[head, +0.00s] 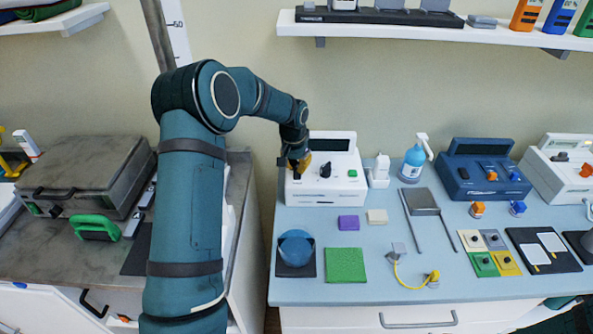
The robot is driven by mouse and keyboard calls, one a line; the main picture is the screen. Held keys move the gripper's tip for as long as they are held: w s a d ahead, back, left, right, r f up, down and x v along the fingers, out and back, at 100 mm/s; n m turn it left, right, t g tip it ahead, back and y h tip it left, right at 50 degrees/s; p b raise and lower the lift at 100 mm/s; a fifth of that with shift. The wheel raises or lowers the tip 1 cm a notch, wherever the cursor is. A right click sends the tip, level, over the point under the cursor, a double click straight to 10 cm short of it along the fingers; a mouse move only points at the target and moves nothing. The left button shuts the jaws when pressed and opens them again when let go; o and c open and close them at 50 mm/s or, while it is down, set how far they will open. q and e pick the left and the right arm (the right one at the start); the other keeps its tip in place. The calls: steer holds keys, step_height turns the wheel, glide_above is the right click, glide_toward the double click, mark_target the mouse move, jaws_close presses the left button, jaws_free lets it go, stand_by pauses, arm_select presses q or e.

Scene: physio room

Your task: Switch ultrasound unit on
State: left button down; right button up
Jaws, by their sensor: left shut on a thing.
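A white unit (343,187) with a dark screen, a black knob (325,170) and a green button (352,173) stands at the back left of the light blue bench; it looks like the ultrasound unit. My left gripper (298,166) is at the left part of its front panel, shut on a small orange-yellow part (305,159) that looks like a control of the unit. The gripper hides most of this part, so its setting cannot be read. My right gripper is not in view.
A white holder (378,172) and a spray bottle (413,160) stand right of the unit. Further right are a dark blue unit (484,172) and another white unit (565,168). A blue ball (296,248) and green pad (345,265) lie in front. A shelf (430,32) hangs above.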

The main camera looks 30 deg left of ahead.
arm_select(q)
steer(key=shift+r+p, duration=1.8)
steer(key=shift+r, duration=1.4)
